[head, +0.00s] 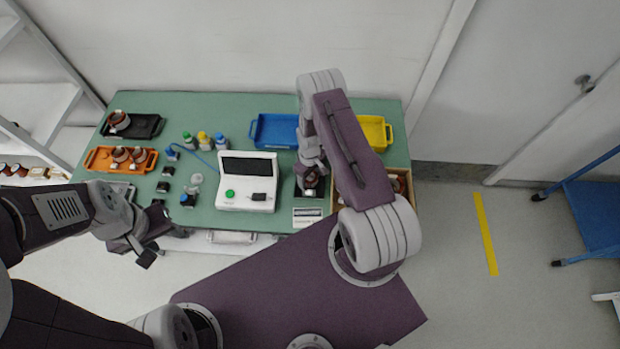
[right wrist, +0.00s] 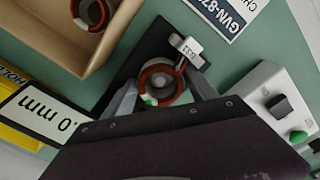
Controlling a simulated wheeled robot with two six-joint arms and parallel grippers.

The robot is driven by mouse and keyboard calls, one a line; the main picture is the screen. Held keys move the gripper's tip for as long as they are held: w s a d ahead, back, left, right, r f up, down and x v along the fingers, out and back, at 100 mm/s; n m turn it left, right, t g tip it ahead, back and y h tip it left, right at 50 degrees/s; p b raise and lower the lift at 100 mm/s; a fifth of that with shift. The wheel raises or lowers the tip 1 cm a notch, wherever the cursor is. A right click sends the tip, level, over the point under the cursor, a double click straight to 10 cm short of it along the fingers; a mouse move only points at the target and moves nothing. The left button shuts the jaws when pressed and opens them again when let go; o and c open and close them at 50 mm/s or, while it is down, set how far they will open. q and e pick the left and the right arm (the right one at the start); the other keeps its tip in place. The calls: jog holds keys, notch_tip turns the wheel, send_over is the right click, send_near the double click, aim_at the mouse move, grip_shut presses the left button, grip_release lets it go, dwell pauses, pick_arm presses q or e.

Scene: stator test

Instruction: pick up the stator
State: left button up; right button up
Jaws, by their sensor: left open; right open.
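In the head view the stator (head: 310,179) shows small and partly hidden under my right arm. My left gripper (head: 146,250) is open and empty, off the table's front left edge.
A white tester (head: 231,197) stands left of the stator. A cardboard box (right wrist: 52,35) holding another stator (right wrist: 92,10) is beside the plate. An orange tray (head: 108,170) with several stators, a black tray (head: 153,123), a blue tray (head: 275,131) and a yellow tray (head: 388,133) are on the green table (head: 225,105).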

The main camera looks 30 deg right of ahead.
grip_shut()
jog(key=shift+r, duration=0.1)
